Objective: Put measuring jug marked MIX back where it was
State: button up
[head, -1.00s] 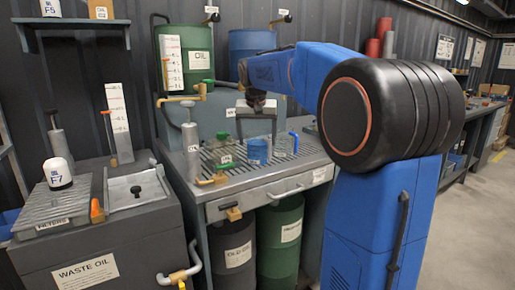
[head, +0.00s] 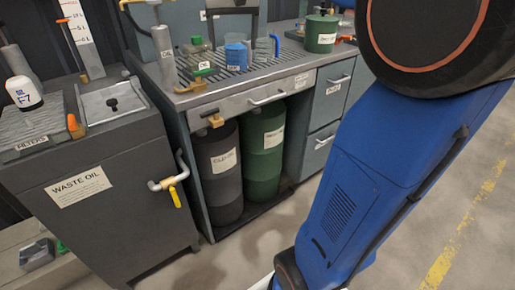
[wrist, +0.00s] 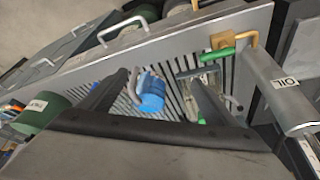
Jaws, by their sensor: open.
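I cannot read MIX on either. My gripper (head: 233,36) is open and empty, fingers down, above and behind the blue jug in the head view. In the wrist view its two dark fingers (wrist: 162,76) are spread apart.
A green-topped container (head: 201,65) stands left of the jugs, beside a grey pump cylinder (head: 164,55). A green can (head: 321,34) stands to the right. The bench's front edge has a grey handle (head: 268,98). Drums (head: 263,150) stand underneath.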

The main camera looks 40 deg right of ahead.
jog(key=s+a+f+n, duration=0.1)
jog(key=s+a+f, duration=0.2)
jog(key=s+f, duration=0.5)
jog(key=s+a+f+n+y, duration=0.1)
jog(key=s+a+f, duration=0.3)
jog(key=s+f, duration=0.4)
jog(key=s+a+f+n+y, duration=0.1)
jog(key=s+a+f+n, duration=0.2)
jog(key=s+f, duration=0.4)
jog(key=s+a, duration=0.1)
jog(key=s, duration=0.5)
jog(key=shift+a+f+t, duration=0.25)
jog(key=shift+f+t, duration=0.15)
